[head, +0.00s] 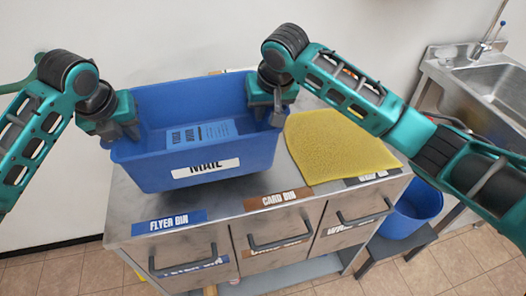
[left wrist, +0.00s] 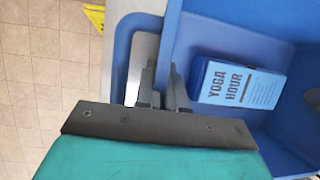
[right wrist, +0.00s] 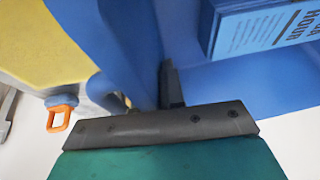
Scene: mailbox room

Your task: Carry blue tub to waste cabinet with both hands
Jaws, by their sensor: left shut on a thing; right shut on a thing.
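The blue tub (head: 245,155) has a white MAIL label and is over the left part of the metal cabinet's top (head: 225,204). I cannot tell whether it touches the top. A blue YOGA HOUR stack (head: 201,134) lies inside; it also shows in the left wrist view (left wrist: 240,85) and right wrist view (right wrist: 262,28). My left gripper (head: 124,136) is shut on the tub's left end, near its handle (left wrist: 120,50). My right gripper (head: 277,113) is shut on the right end, near the other handle (right wrist: 103,90). The fingertips are partly hidden.
A yellow mat (head: 338,145) lies right of the tub on the cabinet top. The cabinet's front has handled compartments marked FLYER BIN (head: 170,222) and CARD BIN (head: 278,198); the right label is partly covered. A blue bucket (head: 412,212) and steel sink (head: 480,75) stand at right.

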